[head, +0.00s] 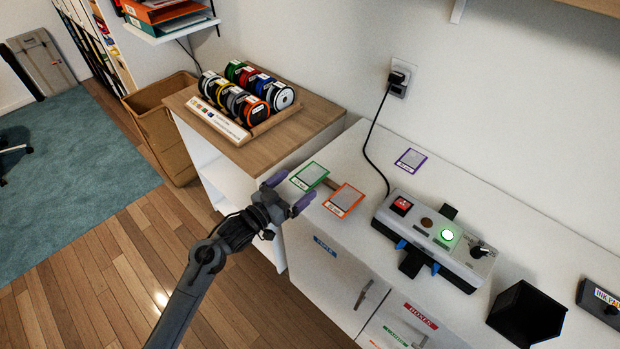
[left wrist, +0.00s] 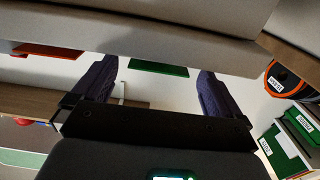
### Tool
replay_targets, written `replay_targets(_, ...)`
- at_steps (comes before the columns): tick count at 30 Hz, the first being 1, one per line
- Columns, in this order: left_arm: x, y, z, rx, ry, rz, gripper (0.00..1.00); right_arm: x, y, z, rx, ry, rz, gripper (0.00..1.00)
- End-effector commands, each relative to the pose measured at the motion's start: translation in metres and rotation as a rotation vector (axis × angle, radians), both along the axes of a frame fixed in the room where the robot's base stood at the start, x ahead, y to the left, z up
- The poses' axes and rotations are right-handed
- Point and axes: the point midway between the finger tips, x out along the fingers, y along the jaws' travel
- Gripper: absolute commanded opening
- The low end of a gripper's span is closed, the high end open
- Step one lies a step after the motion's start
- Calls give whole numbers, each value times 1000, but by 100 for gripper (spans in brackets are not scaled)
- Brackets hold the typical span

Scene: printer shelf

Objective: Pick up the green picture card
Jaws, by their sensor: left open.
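The green picture card (head: 310,175) lies on the white counter near its front left corner, beside the wooden-topped cabinet. My left gripper (head: 290,191) is open and empty, just off the counter's front edge, with its fingertips pointing toward the card. In the left wrist view the green card (left wrist: 158,68) shows as a thin green edge between the two purple fingers (left wrist: 157,72), beyond the tips and apart from them. An orange card (head: 344,201) lies to the right of the green one; it also shows in the left wrist view (left wrist: 48,50). My right gripper is not in view.
A purple card (head: 411,159) lies farther back. A control box (head: 435,240) with buttons and a black bin (head: 527,314) stand to the right. A spool rack (head: 246,130) sits on the wooden cabinet top (head: 300,127). A black cable (head: 366,150) hangs down the wall behind.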

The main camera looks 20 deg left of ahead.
Motion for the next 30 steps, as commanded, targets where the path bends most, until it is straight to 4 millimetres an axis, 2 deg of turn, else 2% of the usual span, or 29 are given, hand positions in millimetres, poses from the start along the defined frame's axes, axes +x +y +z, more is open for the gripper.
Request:
replay_targets(8, 15, -8, -3, 0, -1, -1, 100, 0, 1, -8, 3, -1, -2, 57)
replay_targets(18, 50, -25, -4, 0, -1, 0, 100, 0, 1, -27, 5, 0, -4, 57)
replay_targets(27, 53, -27, -3, 1, 0, 0, 100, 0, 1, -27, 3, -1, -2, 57)
replay_targets(28, 53, -27, -3, 1, 0, 0, 98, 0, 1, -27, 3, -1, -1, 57)
replay_targets(30, 53, -27, -3, 1, 0, 0, 88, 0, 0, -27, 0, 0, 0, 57)
